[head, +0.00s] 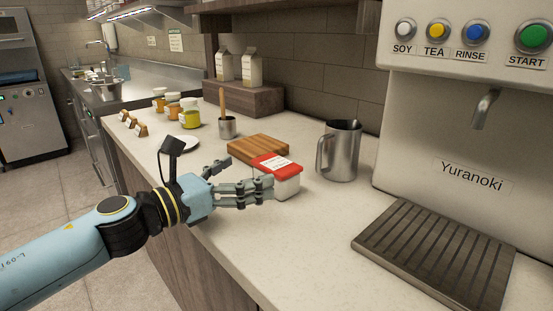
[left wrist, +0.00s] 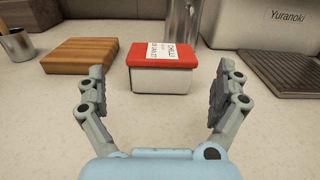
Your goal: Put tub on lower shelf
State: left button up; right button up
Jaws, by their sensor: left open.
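The tub (head: 286,180) is a white box with a red lid and a white label, standing upright on the counter. In the left wrist view the tub (left wrist: 162,70) sits ahead, between the lines of the two fingers. My left gripper (head: 248,183) is open and empty, its fingers level with the counter and close to the tub's near left side. In the left wrist view the left gripper (left wrist: 157,100) has one finger on each side, with a visible gap to the tub. My right gripper is not in view. I cannot make out a lower shelf for certain.
A wooden board (head: 258,148) lies just behind the tub, and a metal pitcher (head: 342,155) stands to its right. A drink machine (head: 460,140) with a drip tray (head: 436,250) is at the right. Cartons (head: 252,68) stand on a raised wooden block (head: 240,97). The front counter is clear.

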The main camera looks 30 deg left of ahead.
aim_at(265, 168)
pick_arm(q)
jog(key=shift+w+d, duration=0.25)
jog(key=shift+w, duration=0.4)
jog(key=p+x, duration=0.2)
jog(key=x, duration=0.2)
jog(key=shift+w+d+f, duration=0.2)
jog(key=shift+w+d, duration=0.05)
jog(key=shift+w, duration=0.05)
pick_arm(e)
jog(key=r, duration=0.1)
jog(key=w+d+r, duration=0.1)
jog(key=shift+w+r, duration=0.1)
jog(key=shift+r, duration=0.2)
pick_arm(q)
jog(key=c, duration=0.9)
jog(key=shift+c, duration=1.1)
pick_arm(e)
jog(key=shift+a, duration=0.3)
